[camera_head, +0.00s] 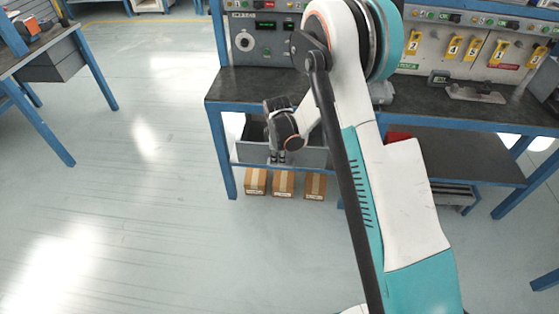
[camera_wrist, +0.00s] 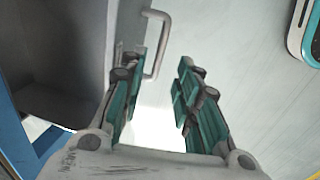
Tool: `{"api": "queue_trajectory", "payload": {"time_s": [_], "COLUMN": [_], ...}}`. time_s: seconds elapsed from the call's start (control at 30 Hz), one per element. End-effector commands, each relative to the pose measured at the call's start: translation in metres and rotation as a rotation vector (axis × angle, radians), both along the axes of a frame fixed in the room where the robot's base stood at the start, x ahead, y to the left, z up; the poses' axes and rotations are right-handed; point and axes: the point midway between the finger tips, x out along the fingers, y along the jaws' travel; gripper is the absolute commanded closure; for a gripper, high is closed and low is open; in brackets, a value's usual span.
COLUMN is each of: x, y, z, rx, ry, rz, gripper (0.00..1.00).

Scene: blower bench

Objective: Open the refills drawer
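A grey drawer (camera_head: 312,157) under the left part of the bench stands pulled out, with its dark inside showing above the front. I cannot read any label on it. In the wrist view the dark drawer inside (camera_wrist: 60,45) is at left, and a pale bar handle (camera_wrist: 157,45) sticks out from its front. My gripper (camera_head: 280,158) is at the drawer front in the head view. In the wrist view my gripper (camera_wrist: 162,62) has its fingers apart, with the handle showing between and beyond the tips. I see no grip on it.
The blue-framed bench (camera_head: 228,140) carries a control panel (camera_head: 265,40) above. Several cardboard boxes (camera_head: 284,183) stand below the drawer. A red item (camera_head: 398,137) lies on the lower shelf. The floor to the left is clear up to another bench (camera_head: 60,50).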

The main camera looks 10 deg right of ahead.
Motion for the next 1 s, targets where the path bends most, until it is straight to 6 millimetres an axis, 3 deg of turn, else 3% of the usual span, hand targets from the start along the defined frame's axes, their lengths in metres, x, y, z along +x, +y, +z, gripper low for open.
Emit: {"api": "queue_trajectory", "payload": {"time_s": [0.2,0.4,1.0], "x": [-0.007,-0.01,-0.011], "y": [0.003,0.004,0.004], "z": [0.038,0.055,0.059], "rx": [0.0,0.0,0.0], "ry": [0.0,0.0,0.0], "rz": [0.001,0.0,-0.001], "gripper": [0.7,0.7,0.7]}}
